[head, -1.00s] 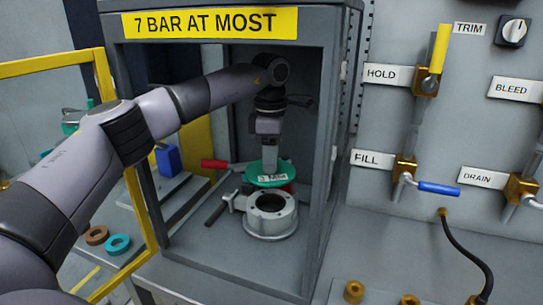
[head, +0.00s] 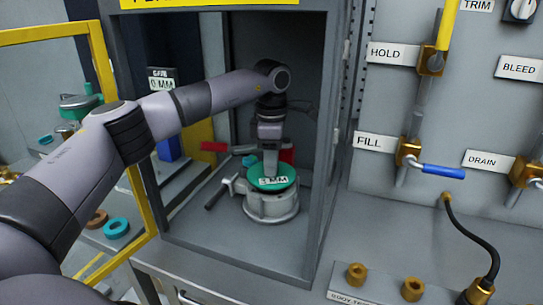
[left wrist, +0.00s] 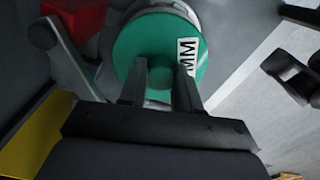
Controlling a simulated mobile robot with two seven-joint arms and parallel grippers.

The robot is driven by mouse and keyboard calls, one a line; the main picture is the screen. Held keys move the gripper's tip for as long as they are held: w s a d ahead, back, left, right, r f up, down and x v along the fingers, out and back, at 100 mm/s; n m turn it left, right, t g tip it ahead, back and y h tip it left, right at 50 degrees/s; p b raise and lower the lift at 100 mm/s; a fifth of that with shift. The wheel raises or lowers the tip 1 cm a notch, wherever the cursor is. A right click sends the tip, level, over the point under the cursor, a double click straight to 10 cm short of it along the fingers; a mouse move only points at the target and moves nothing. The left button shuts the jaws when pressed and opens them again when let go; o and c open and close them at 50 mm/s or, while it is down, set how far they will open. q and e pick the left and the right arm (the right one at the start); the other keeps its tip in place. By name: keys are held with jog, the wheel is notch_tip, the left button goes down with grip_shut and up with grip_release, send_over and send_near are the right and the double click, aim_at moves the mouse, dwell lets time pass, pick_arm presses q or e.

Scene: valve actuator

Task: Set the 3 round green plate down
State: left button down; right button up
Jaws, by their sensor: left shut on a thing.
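The round green plate (head: 272,181) with a white "3 MM" label is inside the grey cabinet, over the round metal fixture (head: 272,207). In the head view it seems to lie on or just above the fixture's top; I cannot tell if it touches. My left gripper (head: 270,172) comes down on it from above. In the left wrist view the two fingers (left wrist: 160,90) are shut on the knob in the middle of the green plate (left wrist: 130,50). The plate covers the fixture's bore. My right gripper is not in view.
The cabinet's frame posts (head: 325,150) stand close around the arm. A red-handled part (head: 215,147) is behind the fixture, and a clamp handle (head: 216,196) sticks out at its left. A yellow door frame (head: 140,215) stands open at the left. Valves with a blue lever (head: 443,171) are at right.

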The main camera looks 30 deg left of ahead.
pick_arm(q)
jog(key=shift+p, duration=0.95)
dwell(1.6)
jog(key=shift+f+b, duration=0.55)
jog(key=shift+f, duration=0.6)
jog(key=c, duration=0.7)
grip_release()
notch_tip(320, 180, up, 7)
jog(key=shift+r+b, duration=0.1)
jog(key=shift+b, duration=0.3)
jog(key=shift+s, duration=0.1)
